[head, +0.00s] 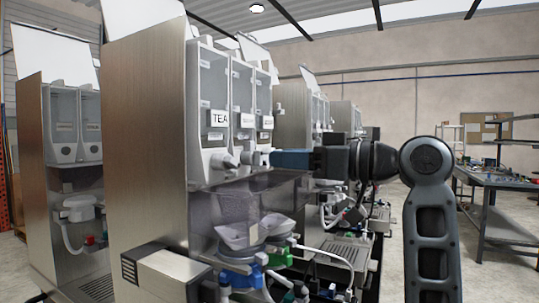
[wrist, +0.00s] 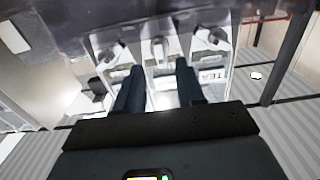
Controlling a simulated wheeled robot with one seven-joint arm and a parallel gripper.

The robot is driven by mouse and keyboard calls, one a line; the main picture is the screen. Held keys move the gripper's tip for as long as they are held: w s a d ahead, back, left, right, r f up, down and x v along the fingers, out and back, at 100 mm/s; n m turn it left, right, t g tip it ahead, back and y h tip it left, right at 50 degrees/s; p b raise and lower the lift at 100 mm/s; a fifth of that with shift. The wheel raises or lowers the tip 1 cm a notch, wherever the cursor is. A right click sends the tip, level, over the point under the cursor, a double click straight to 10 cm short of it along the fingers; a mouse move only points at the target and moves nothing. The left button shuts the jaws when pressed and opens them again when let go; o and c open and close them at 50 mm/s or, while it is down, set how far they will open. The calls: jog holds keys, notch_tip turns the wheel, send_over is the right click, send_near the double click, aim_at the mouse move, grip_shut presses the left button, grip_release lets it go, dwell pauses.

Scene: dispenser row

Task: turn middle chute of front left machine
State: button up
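A steel dispenser machine (head: 145,130) stands close in the head view, with three clear canisters, one labelled TEA (head: 218,118). Its chutes are pale knobs under the canisters. The wrist view is upside down and shows three chutes in a row; the middle chute (wrist: 158,48) lies between the lines of my two fingers, just beyond the tips. My gripper (wrist: 160,68) is open with nothing between its fingers. In the head view, my gripper's blue fingers (head: 290,160) point left at the chutes from the front; the exact gap to the middle chute cannot be told.
Another dispenser machine (head: 60,120) stands at left, and more stand behind along the row. White funnels (head: 250,236) and coloured valves sit below the chutes. A workbench (head: 497,180) stands at far right, with open floor before it.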

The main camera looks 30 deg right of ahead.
aim_at(262, 157)
jog(key=shift+p+x, duration=0.3)
jog(key=shift+x, duration=1.8)
jog(key=shift+c, duration=0.2)
grip_shut()
